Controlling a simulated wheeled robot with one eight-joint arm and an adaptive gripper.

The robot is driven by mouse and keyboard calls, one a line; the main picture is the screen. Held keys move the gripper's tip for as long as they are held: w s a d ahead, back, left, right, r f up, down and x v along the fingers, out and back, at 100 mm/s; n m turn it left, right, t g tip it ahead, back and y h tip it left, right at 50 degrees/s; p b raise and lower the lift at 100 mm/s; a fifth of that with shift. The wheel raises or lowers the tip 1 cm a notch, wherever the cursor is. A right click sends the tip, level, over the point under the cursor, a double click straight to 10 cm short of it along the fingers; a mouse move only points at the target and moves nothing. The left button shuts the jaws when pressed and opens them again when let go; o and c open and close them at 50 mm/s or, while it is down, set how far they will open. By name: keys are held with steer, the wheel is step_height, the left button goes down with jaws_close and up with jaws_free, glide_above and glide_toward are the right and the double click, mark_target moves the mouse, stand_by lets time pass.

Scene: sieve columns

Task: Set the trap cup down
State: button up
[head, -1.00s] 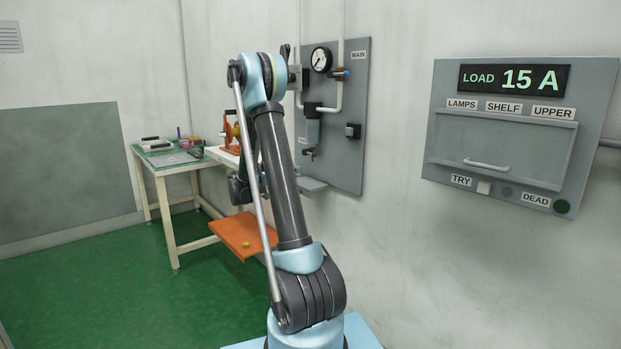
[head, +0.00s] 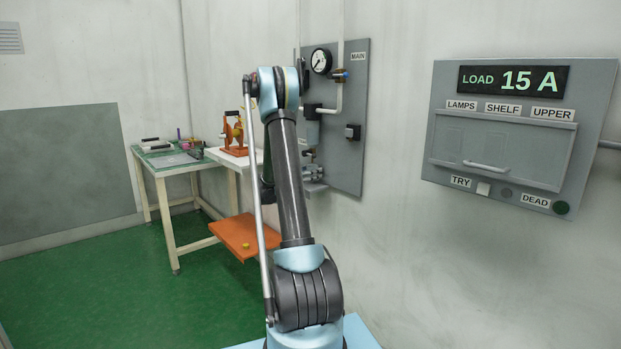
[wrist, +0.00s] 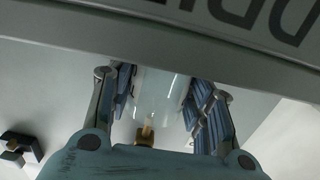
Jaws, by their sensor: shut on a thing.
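The trap cup (wrist: 160,95) is a clear, translucent cup between the two fingers of my gripper (wrist: 160,88) in the wrist view. The fingers are shut on its sides. A small brass-coloured piece (wrist: 146,134) shows at the cup's lower end in that picture. The cup cannot be made out there. I cannot tell whether the cup touches the shelf.
A lettered edge (wrist: 200,25), partly cut off, crosses the top of the wrist view close to the fingers. The gauge (head: 321,61), pipes and a black switch (head: 352,132) are on the panel above. An orange low shelf (head: 240,232) and a bench (head: 165,165) stand left.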

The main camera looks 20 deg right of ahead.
steer(key=shift+f, duration=0.45)
steer(key=shift+f, duration=0.1)
steer(key=o, duration=0.9)
steer(key=shift+o, duration=0.2)
